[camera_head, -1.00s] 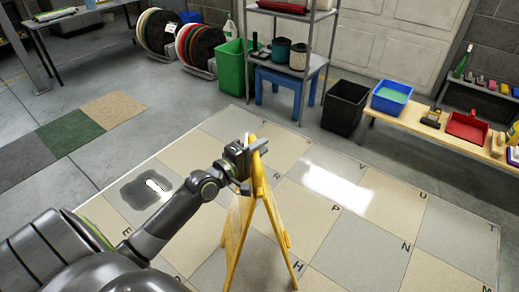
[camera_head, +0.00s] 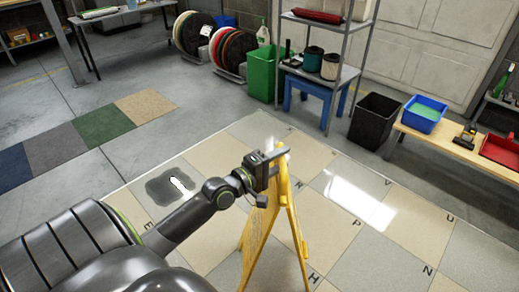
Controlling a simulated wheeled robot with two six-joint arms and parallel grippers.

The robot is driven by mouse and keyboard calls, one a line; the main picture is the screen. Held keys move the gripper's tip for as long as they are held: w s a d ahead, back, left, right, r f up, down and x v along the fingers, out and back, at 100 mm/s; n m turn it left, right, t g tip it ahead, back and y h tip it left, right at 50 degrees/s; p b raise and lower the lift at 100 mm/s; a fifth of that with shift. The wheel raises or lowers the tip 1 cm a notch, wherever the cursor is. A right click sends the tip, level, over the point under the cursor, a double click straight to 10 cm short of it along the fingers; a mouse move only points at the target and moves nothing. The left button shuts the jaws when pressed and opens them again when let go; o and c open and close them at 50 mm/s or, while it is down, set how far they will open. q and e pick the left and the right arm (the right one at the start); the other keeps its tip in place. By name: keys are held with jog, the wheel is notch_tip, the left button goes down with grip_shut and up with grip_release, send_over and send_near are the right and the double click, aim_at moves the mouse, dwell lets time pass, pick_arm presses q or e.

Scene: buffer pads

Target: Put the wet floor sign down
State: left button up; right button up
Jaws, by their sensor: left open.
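The yellow wet floor sign (camera_head: 294,222) stands upright with its legs spread on the tiled floor, in the lower middle of the head view. Its lower ends run out at the bottom of the picture. My left gripper (camera_head: 273,171) is at the top of the sign, its fingers apart around or right beside the top edge. I cannot tell whether a finger touches it. My right gripper is not in view.
Pale letter-marked tiles (camera_head: 330,240) surround the sign, with free room to its right. A dark patch (camera_head: 170,188) lies on the tiles at left. A green bin (camera_head: 262,73), a metal shelf (camera_head: 345,75), a black bin (camera_head: 374,122) and a wooden bench (camera_head: 440,140) stand behind.

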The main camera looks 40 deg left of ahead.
pick_arm(q)
jog(key=v, duration=0.9)
jog(key=s+d+f+m+g+y, duration=0.15)
jog(key=s+f+m+g, duration=0.3)
jog(key=f, duration=0.65)
jog(key=s+d+f+m+g+y, duration=0.15)
jog(key=s+f+m+g, duration=0.35)
jog(key=f, duration=0.5)
jog(key=s+d+f+m+g, duration=0.2)
jog(key=s+f+g, duration=0.1)
jog(key=s+f, duration=0.2)
jog(key=s+d+f+m+g+y, duration=0.1)
jog(key=s+d+f+m+g, duration=0.1)
jog(key=s, duration=0.8)
notch_tip(320, 180, down, 3)
jog(key=shift+d+r+g, duration=0.1)
jog(key=shift+d+g, duration=0.45)
jog(key=shift+g, duration=0.5)
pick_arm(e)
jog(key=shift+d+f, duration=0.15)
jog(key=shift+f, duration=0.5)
pick_arm(q)
jog(key=shift+m+p, duration=0.25)
jog(key=shift+p, duration=0.3)
